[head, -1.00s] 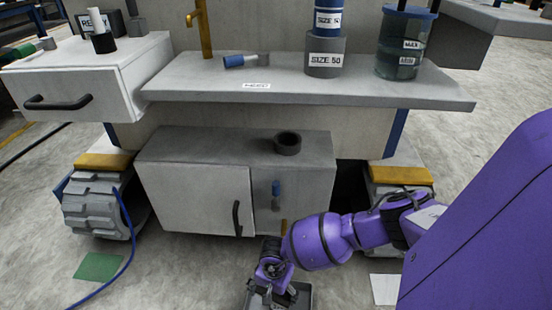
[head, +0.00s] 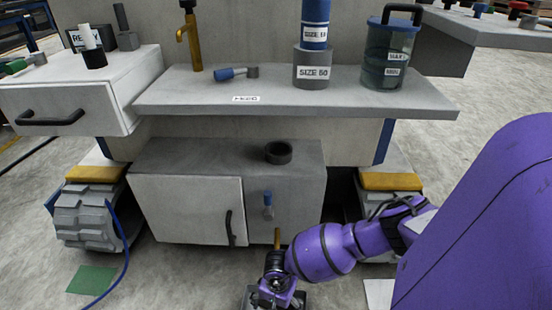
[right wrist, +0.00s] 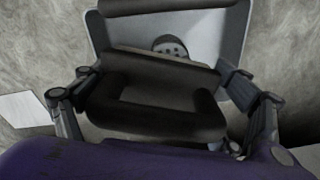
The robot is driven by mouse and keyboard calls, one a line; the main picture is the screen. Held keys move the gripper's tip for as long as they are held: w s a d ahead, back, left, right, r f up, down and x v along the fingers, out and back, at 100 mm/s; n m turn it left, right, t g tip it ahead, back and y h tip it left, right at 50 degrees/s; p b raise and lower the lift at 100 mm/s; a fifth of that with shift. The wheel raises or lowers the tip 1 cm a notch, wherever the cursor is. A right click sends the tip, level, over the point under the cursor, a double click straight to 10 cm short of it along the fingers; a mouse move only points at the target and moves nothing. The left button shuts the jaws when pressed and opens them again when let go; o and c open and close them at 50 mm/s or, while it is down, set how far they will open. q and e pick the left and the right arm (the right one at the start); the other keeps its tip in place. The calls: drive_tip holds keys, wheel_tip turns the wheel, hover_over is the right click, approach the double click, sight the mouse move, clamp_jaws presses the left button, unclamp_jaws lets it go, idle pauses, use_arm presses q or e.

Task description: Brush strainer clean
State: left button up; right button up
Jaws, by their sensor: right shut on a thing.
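My right gripper (head: 272,295) is low in front of the cabinet, at the bottom edge of the head view. A brown, upright, stick-like piece (head: 277,238) shows just above it; I cannot tell if this is the brush handle. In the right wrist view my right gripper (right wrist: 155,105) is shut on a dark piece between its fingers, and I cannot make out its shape. Beyond the fingers a small round grey disc with dark holes (right wrist: 170,47), perhaps the strainer, lies in a light grey tray (right wrist: 232,60), partly hidden by the dark finger parts. My left gripper is not in view.
The grey cabinet (head: 188,208) stands behind the gripper, with a dark ring (head: 278,152) on top. The shelf (head: 300,98) above holds a blue-handled tool (head: 230,73), a SIZE 50 cup (head: 312,70) and a lidded tank (head: 388,55).

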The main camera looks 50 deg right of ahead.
drive_tip(key=shift+w+a+b, duration=0.25)
drive_tip(key=shift+w+b, duration=0.05)
drive_tip(key=shift+w, duration=0.35)
drive_tip(key=shift+w+a, duration=0.15)
drive_tip(key=shift+w, duration=0.6)
drive_tip(key=shift+s, duration=0.25)
drive_tip(key=shift+s+d, duration=0.25)
drive_tip(key=shift+s, duration=0.35)
drive_tip(key=shift+s+d+p, duration=0.1)
drive_tip(key=shift+s+p, duration=0.25)
drive_tip(key=shift+s, duration=0.25)
